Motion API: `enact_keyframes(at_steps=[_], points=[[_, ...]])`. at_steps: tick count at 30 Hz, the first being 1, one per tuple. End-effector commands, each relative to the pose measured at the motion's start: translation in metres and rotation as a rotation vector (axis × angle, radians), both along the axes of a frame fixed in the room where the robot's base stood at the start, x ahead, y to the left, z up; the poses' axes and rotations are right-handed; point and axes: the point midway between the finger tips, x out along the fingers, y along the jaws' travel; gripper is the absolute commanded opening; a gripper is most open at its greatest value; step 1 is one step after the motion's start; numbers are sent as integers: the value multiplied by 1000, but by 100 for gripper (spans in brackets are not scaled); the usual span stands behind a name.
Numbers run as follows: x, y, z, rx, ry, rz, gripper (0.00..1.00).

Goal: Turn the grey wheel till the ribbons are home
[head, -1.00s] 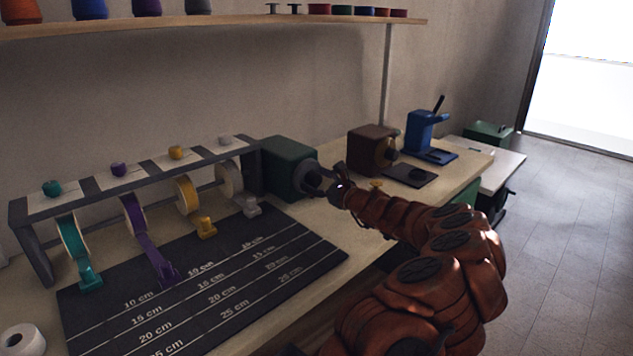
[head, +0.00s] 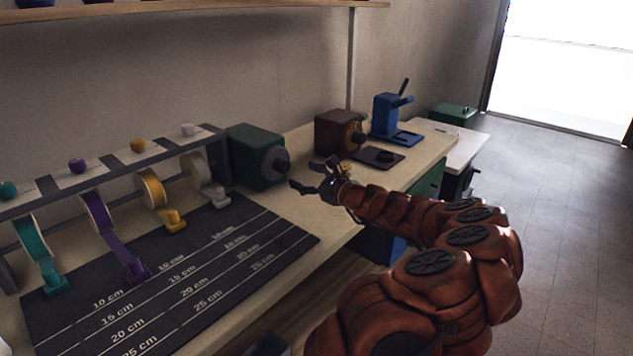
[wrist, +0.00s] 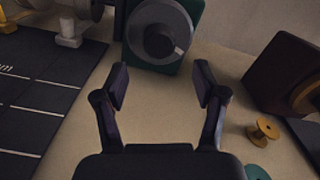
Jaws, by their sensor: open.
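The grey wheel (head: 275,160) with its dark knob is on the front of a green box (head: 250,140) at the end of the ribbon rack (head: 20,205). The wheel (wrist: 158,30) also shows ahead in the wrist view. My gripper (head: 312,174) is open and empty, apart from the wheel and in front of it; its two fingers (wrist: 160,82) stand wide. Teal (head: 45,262), purple (head: 110,240), yellow (head: 155,195) and pale grey (head: 202,180) ribbons hang from rolls, with end clips at the dark mat. The purple one reaches furthest onto the mat.
The mat (head: 240,262) has white centimetre lines. To the right stand a brown box (head: 335,132) with a yellow wheel and a blue press (head: 390,115). A small yellow spool (wrist: 262,130) lies right of my gripper. The bench is bare between my fingers.

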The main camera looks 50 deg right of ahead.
Motion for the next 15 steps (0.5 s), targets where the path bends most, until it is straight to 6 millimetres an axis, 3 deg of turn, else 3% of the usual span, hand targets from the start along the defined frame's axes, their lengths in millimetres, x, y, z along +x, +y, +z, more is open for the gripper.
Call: enact_keyframes(at_steps=[7,15], points=[[-26,1,0,2,-1,0,70],[-39,2,0,1,-1,1,70]])
